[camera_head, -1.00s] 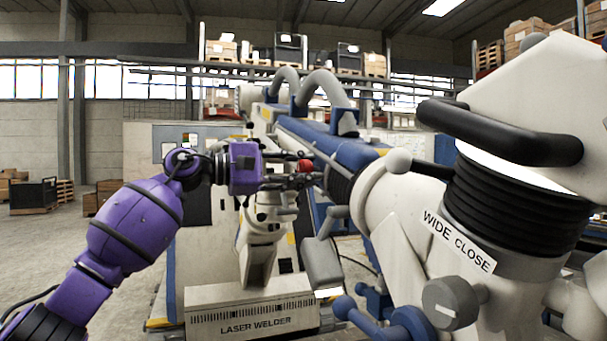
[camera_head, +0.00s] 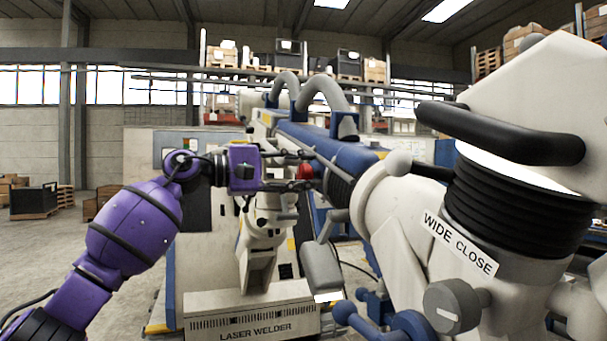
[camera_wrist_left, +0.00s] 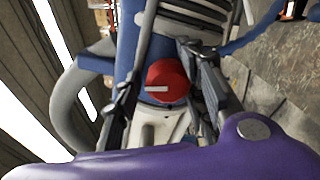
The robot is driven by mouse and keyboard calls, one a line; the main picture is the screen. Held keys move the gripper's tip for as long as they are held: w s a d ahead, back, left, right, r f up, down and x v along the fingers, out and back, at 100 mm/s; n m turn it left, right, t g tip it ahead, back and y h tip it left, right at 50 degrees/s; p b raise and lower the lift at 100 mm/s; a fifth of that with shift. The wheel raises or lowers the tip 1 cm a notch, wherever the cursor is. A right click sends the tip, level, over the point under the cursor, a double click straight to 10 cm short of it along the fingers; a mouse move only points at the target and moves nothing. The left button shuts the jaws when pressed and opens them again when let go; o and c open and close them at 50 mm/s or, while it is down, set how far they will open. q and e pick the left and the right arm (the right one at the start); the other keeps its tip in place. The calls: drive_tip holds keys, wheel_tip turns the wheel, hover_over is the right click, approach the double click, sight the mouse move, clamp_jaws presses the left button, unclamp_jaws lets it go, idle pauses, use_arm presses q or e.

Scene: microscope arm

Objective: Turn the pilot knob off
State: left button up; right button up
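A round red knob (camera_head: 304,171) with a pale line across its face sits on the white and blue machine. It also shows in the left wrist view (camera_wrist_left: 167,82), with its line nearly level. My purple left gripper (camera_head: 300,172) is open, with one finger above and one below the knob in the head view. In the left wrist view the knob lies between the two fingers (camera_wrist_left: 165,90), with a gap on its left side and the right finger close beside it. I cannot tell whether that finger touches. My right gripper is out of view.
A grey knob (camera_head: 453,306) with a white mark sits under the WIDE CLOSE label (camera_head: 460,244). The large white machine arm (camera_head: 400,215) fills the right side. A LASER WELDER base (camera_head: 252,312) stands below my gripper. Open floor lies at the left.

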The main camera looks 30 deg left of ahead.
use_arm(q)
drive_tip(key=shift+o, duration=0.3)
drive_tip(key=shift+f, duration=0.1)
drive_tip(key=shift+f, duration=0.1)
drive_tip(key=shift+s+a+f, duration=0.3)
drive_tip(key=shift+s+a, duration=0.05)
drive_tip(key=shift+s, duration=0.05)
drive_tip(key=r+v, duration=0.1)
drive_tip(key=v, duration=1)
